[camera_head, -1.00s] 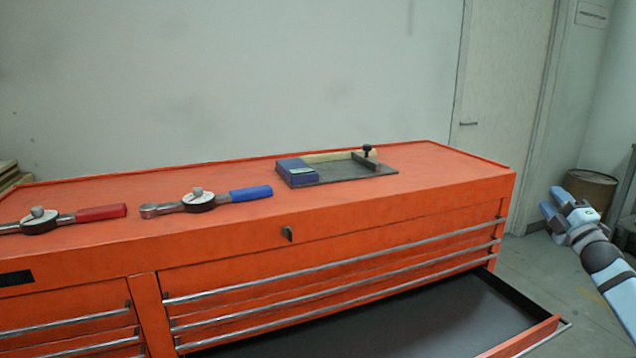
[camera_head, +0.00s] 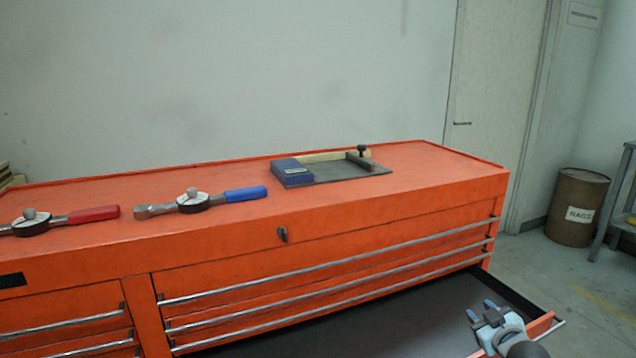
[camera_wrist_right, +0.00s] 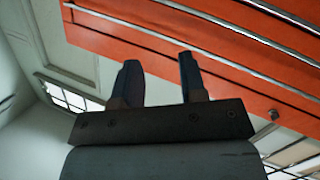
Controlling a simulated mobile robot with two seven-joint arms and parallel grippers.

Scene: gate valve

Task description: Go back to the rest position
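My right gripper (camera_head: 480,312) is at the lower right of the head view, over the front right corner of the pulled-out bottom drawer. Its two fingers are apart with nothing between them. In the right wrist view the gripper (camera_wrist_right: 158,78) also shows two separate, empty fingers, with the orange cabinet front beyond them. My left gripper is not in either view.
The orange tool cabinet (camera_head: 400,208) has its dark bottom drawer (camera_head: 400,312) open and looking empty. A blue-handled wrench (camera_head: 244,194), a red-handled wrench (camera_head: 92,214) and a clamp fixture (camera_head: 335,172) lie on top. A rags barrel (camera_head: 577,195) stands right.

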